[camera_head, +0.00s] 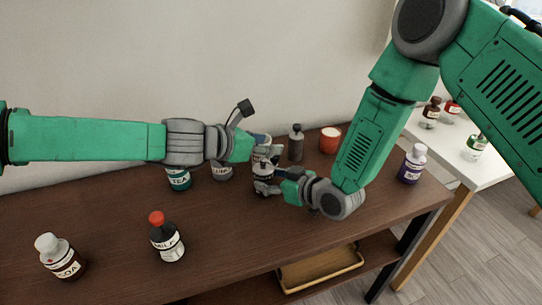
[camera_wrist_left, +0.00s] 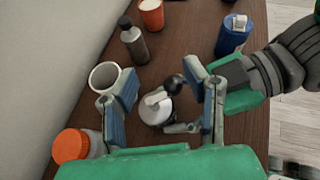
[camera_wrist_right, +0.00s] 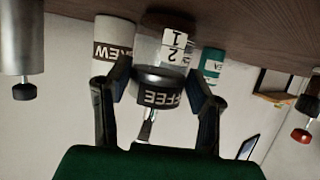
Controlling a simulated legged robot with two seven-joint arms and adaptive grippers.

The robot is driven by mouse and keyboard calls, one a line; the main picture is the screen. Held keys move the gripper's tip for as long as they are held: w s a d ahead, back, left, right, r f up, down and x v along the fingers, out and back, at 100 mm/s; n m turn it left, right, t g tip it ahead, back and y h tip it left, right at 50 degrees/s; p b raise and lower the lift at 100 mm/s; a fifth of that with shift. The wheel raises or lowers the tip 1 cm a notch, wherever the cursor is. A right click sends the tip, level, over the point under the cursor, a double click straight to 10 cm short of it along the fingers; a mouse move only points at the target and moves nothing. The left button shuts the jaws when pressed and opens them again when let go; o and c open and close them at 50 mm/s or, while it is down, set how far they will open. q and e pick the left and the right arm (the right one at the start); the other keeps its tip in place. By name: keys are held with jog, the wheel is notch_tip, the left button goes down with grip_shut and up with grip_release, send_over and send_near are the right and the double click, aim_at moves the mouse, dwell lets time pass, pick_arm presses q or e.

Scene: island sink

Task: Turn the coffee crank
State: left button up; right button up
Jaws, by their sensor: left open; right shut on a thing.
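The coffee grinder (camera_head: 263,172) stands on the brown table, partly hidden by both grippers in the head view. In the right wrist view, its dark COFFEE band (camera_wrist_right: 160,97) sits between the fingers of my right gripper (camera_wrist_right: 158,92), which is shut on the body. In the left wrist view, the grinder's pale top (camera_wrist_left: 154,108) and the crank's black knob (camera_wrist_left: 174,84) show below my left gripper (camera_wrist_left: 166,97). The left gripper is open, its fingers either side of the knob. I cannot tell whether they touch it.
A white cup (camera_wrist_left: 104,76) stands close beside the grinder. A dark bottle (camera_head: 296,143) and a red cup (camera_head: 330,139) stand behind. A TEA jar (camera_head: 179,179), a red-capped MILK bottle (camera_head: 166,240), a COCOA bottle (camera_head: 60,258) and a purple bottle (camera_head: 411,165) stand around. The front middle is clear.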

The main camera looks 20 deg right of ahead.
aim_at(269, 162)
pick_arm(q)
jog(key=s+r+n+t+y, duration=0.4)
jog(key=s+r+n+y, duration=0.1)
jog(key=s+n+y, duration=0.4)
jog(key=shift+n, duration=0.7)
jog(key=x, duration=0.8)
jog(key=a+x, duration=0.1)
jog(key=x, duration=0.3)
jog(key=shift+w+f, duration=0.25)
jog(key=shift+w, duration=0.1)
jog(key=shift+c, duration=0.5)
grip_shut()
